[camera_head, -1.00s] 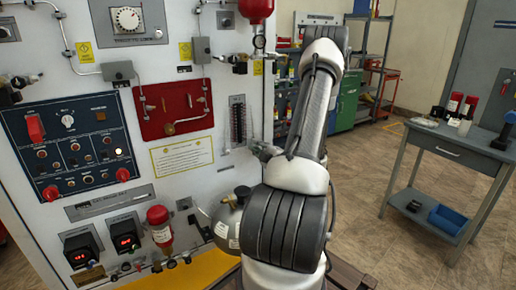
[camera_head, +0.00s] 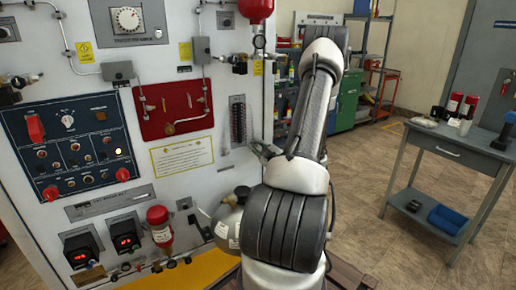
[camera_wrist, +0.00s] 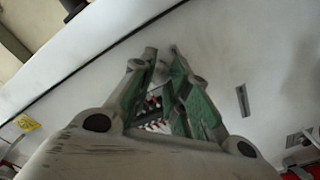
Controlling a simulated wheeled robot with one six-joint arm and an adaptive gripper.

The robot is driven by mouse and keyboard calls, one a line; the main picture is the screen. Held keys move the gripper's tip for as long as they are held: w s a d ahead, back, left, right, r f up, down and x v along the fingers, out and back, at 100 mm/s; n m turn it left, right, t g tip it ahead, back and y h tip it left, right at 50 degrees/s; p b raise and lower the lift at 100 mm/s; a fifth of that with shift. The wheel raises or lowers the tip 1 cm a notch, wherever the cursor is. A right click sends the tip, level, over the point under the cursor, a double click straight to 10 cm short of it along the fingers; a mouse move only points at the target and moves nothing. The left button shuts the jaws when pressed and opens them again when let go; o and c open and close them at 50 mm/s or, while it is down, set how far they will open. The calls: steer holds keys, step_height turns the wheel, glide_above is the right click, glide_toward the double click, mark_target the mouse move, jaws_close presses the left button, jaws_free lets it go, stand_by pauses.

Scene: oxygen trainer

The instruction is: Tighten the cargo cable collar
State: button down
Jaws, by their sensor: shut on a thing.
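Red and white detail shows through the gap farther back between the fingers. I cannot pick out the cargo cable collar in either view; my arm hides part of the panel's right side.
A grey oxygen bottle (camera_head: 228,226) stands low beside my arm. A red-topped cylinder (camera_head: 159,226) and two red-lit displays (camera_head: 121,238) are on the lower panel. A workbench (camera_head: 447,144) with jars stands at right; the floor between is clear.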

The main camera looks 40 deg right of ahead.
steer(key=shift+a+f, duration=0.1)
steer(key=c, duration=1.3)
jaws_free()
steer(key=shift+c, duration=0.2)
steer(key=v, duration=1.2)
